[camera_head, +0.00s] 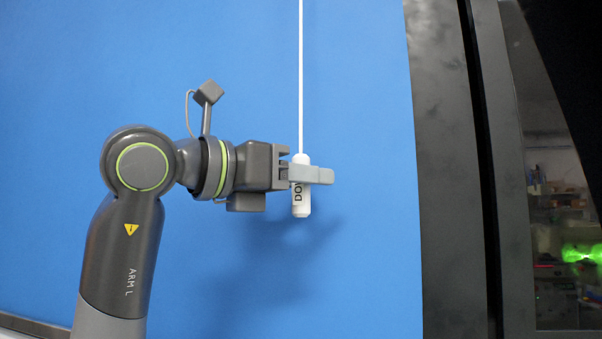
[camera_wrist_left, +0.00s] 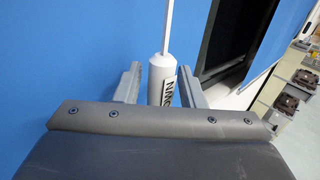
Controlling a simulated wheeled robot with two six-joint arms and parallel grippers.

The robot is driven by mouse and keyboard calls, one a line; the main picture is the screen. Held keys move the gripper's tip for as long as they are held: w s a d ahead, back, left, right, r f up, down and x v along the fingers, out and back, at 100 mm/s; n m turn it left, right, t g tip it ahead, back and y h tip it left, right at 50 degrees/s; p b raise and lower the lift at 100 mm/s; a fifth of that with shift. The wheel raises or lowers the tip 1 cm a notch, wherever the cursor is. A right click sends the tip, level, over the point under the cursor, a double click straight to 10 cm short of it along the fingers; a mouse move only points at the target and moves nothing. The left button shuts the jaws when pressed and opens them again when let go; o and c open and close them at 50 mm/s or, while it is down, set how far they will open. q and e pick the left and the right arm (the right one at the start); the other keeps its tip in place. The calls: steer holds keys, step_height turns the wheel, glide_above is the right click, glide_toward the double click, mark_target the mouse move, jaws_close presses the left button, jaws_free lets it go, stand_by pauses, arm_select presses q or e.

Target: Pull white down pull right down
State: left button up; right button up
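A white cylindrical pull handle (camera_head: 301,207) hangs upright on a thin white rod in the head view. Black lettering beginning "DO" shows on it, partly covered by my finger. My left gripper (camera_head: 312,174) comes in from the left, level with the handle's upper half, with a finger across its front. In the left wrist view the handle (camera_wrist_left: 162,75) stands between the two fingers of the left gripper (camera_wrist_left: 161,88). Narrow gaps show beside it, so the fingers look open around it. My right gripper is in neither view.
A plain blue panel (camera_head: 230,60) fills the background behind the handle. A dark vertical frame (camera_head: 450,200) with a glass pane stands to the right. The space below the handle looks clear.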

arm_select(q)
steer(key=shift+o, duration=0.2)
steer(key=shift+r, duration=0.2)
steer(key=shift+s+a, duration=0.1)
steer(key=shift+s+a, duration=0.15)
steer(key=shift+a, duration=0.15)
steer(key=b+v, duration=0.1)
steer(key=v, duration=1.5)
steer(key=shift+s+a+b, duration=0.15)
steer(key=shift+s+b, duration=0.15)
steer(key=shift+b, duration=0.1)
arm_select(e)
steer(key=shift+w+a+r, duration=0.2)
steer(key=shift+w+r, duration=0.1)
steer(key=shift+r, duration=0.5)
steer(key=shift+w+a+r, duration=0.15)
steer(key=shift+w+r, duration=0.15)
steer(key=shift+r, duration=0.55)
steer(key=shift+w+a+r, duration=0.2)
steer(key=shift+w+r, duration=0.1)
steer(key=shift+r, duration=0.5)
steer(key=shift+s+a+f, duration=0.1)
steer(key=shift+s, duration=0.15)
